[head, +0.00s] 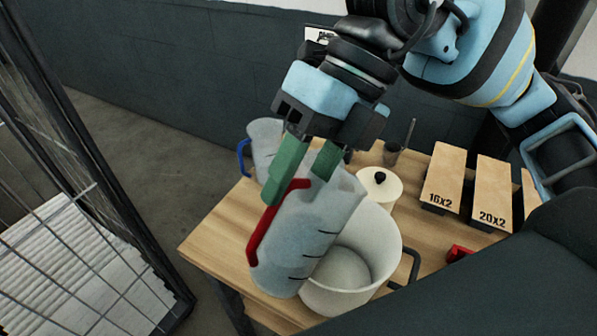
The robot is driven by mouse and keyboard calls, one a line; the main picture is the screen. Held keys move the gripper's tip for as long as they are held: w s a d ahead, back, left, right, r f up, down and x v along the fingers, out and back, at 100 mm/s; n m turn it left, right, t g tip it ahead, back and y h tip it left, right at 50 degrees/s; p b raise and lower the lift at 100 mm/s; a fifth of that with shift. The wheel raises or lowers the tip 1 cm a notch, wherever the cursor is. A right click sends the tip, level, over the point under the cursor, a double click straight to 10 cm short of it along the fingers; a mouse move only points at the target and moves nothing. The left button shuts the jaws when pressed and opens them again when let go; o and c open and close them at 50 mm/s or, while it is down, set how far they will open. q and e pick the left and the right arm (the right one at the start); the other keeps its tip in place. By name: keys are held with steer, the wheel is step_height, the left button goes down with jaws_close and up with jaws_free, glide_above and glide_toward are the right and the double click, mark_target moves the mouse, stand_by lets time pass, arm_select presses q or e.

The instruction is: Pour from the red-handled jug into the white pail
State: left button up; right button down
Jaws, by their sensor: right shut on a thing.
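The red-handled jug (312,228) is grey and translucent-looking, with dark level marks on its side. My right gripper (300,180) is shut on the upper part of its red handle (262,238). The jug leans to the right, its mouth up and its base at lower left. It overlaps the left side of the white pail (385,240) in the picture; I cannot tell whether they touch. The pail stands upright and open on the table, and its visible inside looks empty. No stream shows, and the jug's contents are hidden. My left gripper is not in view.
A blue-handled jug (262,132) stands behind on the wooden table (212,235). A lidded cream pot (385,190) and a dark cup (392,153) stand behind the pail. Boxes marked 16X2 (446,170) and 20X2 (494,185) lie right. A wire cage (75,190) is at left.

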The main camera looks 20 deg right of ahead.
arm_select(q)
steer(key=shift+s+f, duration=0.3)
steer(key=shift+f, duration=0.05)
arm_select(e)
steer(key=shift+w+d+f+y, duration=0.1)
steer(key=shift+d+y, duration=0.05)
steer(key=shift+y, duration=0.15)
steer(key=shift+d, duration=0.1)
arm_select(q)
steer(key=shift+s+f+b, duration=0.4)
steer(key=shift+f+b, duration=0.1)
arm_select(e)
steer(key=shift+d+f+g+y, duration=0.2)
steer(key=shift+g+y, duration=0.1)
steer(key=shift+y, duration=0.2)
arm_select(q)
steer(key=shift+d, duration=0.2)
arm_select(e)
steer(key=shift+w+d, duration=0.1)
stand_by(0.4)
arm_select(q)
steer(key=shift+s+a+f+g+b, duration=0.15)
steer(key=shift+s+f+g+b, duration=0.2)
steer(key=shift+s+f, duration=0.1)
arm_select(e)
steer(key=shift+d+f+y, duration=0.2)
steer(key=shift+y, duration=0.3)
